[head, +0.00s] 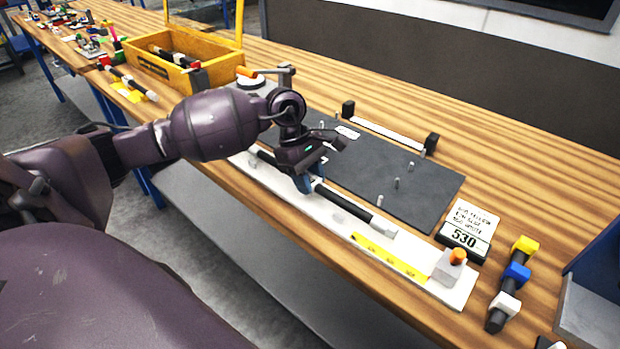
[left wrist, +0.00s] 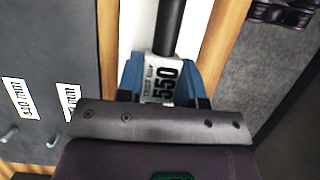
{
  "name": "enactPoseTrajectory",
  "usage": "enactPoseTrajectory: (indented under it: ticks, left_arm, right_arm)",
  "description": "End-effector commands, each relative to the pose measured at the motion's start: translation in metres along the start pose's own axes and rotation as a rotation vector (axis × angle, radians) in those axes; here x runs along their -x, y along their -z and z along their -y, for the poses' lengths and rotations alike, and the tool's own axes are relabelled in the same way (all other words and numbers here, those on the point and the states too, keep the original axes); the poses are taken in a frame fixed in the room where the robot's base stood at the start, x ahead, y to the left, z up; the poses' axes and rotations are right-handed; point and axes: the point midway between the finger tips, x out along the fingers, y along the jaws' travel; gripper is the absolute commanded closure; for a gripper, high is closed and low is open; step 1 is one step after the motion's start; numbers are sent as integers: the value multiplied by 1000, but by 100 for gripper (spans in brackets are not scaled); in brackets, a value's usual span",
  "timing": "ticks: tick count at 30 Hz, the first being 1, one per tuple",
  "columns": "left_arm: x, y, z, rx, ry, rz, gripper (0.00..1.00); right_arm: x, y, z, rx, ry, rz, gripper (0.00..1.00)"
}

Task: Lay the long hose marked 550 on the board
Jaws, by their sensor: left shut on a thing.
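The long black hose (head: 345,203) with pale end pieces lies along the white fixture (head: 330,237). Its middle block, marked TEST BAR 550 (left wrist: 163,82), shows in the left wrist view between my blue fingertips. My left gripper (head: 304,184) points down and is shut on the hose at that block. I cannot tell whether the hose touches the white fixture or is just above it. The dark grey board (head: 425,188) with small metal pegs lies just behind; its left part is hidden by my arm. My right gripper is not in view.
The fixture has a yellow strip (head: 388,257) and an orange-topped end block (head: 449,264). A yellow crate (head: 160,68) stands at back left. A black-ended bar (head: 385,132) lies behind the board.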

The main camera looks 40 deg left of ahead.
Motion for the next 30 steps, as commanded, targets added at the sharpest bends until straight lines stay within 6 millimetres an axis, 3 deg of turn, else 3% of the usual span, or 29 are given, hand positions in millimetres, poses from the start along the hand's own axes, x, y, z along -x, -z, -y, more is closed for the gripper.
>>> enactPoseTrajectory:
  ticks: [30]
  left_arm:
    - [1,0,0,-1,-2,1,87]
  right_arm:
    - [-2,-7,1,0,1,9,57]
